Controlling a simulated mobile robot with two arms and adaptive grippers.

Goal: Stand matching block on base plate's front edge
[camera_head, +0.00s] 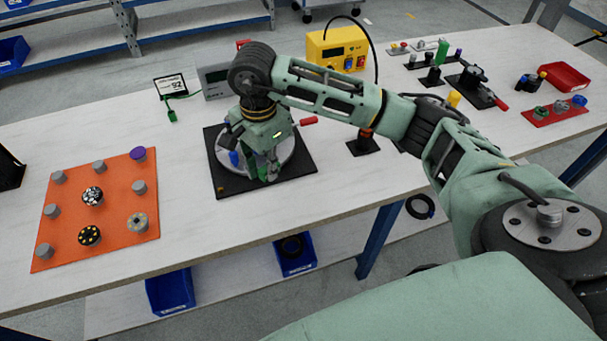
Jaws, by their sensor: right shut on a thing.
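The black square base plate (226,187) lies on the white table and carries a round grey disc (223,154). My right gripper (268,179) reaches down over the front part of the disc. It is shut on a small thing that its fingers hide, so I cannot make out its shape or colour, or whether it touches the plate. A small blue piece (234,158) stands on the disc just left of the gripper. My left gripper is not in view.
An orange mat (115,217) with several grey pegs and round pieces lies at the left. A small display (170,85), a grey box (213,80) and a yellow device (337,49) stand behind. A black holder (362,146) is right of the plate. Blue bins (170,291) sit below.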

